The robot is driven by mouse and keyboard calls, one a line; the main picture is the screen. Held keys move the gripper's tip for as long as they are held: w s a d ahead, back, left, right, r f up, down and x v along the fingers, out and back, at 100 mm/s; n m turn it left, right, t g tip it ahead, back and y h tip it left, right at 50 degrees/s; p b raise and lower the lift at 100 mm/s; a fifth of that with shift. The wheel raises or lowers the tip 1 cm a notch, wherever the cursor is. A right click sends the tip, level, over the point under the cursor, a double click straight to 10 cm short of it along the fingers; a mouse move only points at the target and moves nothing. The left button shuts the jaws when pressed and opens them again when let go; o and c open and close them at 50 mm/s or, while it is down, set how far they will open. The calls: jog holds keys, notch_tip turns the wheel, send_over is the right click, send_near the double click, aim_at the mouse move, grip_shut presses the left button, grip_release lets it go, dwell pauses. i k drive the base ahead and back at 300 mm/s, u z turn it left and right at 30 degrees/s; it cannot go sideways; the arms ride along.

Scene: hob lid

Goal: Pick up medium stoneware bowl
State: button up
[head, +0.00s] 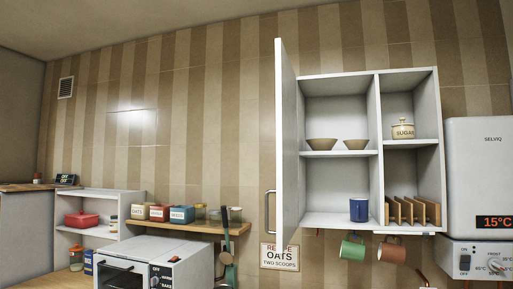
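Two tan bowls stand side by side on the middle shelf of the open wall cabinet in the head view. The left bowl (321,144) looks slightly larger than the right bowl (356,144). I cannot tell which one is the medium stoneware bowl. Both are upright and look empty, though their insides are hidden from this low angle. The wall cabinet (379,107) is white, and its left door (287,140) stands wide open. My gripper is not in view.
A blue mug (359,209) stands below the bowls. A sugar pot (403,129) and upright boards (411,210) fill the right compartments. Green (352,249) and brown (391,251) mugs hang underneath. A white appliance (478,180) is at right, a small oven (151,265) at lower left.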

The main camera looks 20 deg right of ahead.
aim_at(316, 143)
jog(key=z, duration=0.4)
jog(key=k, duration=0.15)
jog(key=u, duration=0.65)
jog(key=i, duration=1.3)
jog(key=z, duration=1.6)
jog(key=i, duration=0.7)
jog(key=z, duration=0.75)
